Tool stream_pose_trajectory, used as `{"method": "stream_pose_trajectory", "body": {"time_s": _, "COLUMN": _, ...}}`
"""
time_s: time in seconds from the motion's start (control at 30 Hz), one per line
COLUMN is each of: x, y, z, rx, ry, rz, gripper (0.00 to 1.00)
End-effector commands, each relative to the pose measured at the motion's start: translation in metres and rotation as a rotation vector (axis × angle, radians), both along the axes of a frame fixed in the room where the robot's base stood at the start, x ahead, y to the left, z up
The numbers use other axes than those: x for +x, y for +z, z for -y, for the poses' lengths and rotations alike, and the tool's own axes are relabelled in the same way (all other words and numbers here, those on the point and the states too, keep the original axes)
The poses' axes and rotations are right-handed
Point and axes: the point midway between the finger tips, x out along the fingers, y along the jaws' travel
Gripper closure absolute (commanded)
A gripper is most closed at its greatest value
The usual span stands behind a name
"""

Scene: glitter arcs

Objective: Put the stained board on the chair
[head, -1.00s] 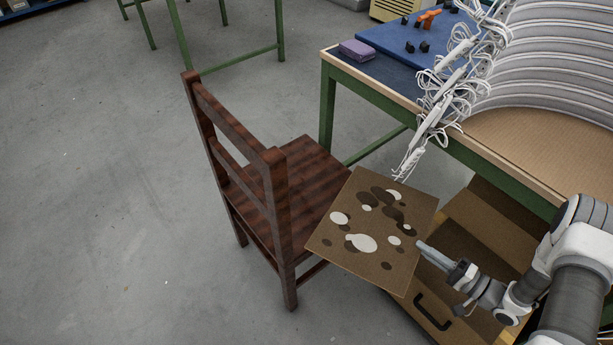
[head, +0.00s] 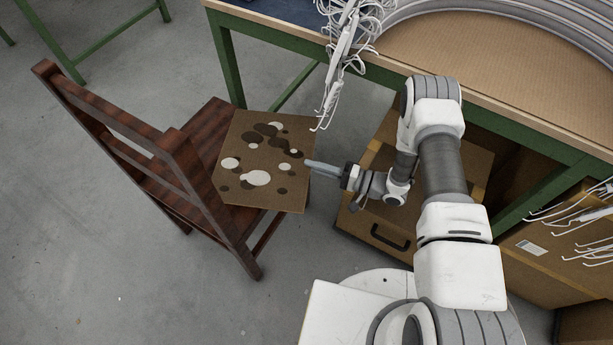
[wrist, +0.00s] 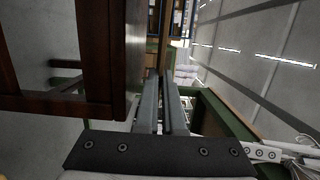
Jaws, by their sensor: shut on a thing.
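The stained board (head: 240,188) is a square brown panel with dark and white blotches. My gripper (head: 311,164) is shut on its right edge in the head view; its fingers also show in the wrist view (wrist: 165,105). The wooden chair (head: 205,133) is dark reddish brown and stands upright left of my gripper, its slatted back towards the left. The board overlaps the right part of the seat in the head view and hides some of it. Whether it touches the seat I cannot tell. A dark part of the chair (wrist: 97,50) fills the left of the wrist view.
A green-framed workbench (head: 500,65) stands behind and right of the board, with white wire hangers (head: 345,40) dangling at its edge. A cardboard-coloured drawer box (head: 375,225) with a black handle is below my gripper. Grey floor is clear at front left.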

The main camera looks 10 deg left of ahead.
Motion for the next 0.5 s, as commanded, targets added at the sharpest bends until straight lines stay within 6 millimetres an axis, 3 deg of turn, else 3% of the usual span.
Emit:
{"method": "stream_pose_trajectory", "body": {"time_s": 0.13, "x": -0.001, "y": -0.011, "z": -0.017, "rx": 0.001, "ry": 0.001, "rz": 0.002, "gripper": 1.0}}
{"method": "stream_pose_trajectory", "body": {"time_s": 0.27, "x": -0.001, "y": -0.017, "z": -0.02, "rx": 0.0, "ry": -0.001, "rz": 0.001, "gripper": 1.0}}
{"method": "stream_pose_trajectory", "body": {"time_s": 0.5, "x": -0.002, "y": -0.051, "z": -0.02, "rx": 0.0, "ry": 0.0, "rz": 0.002, "gripper": 1.0}}
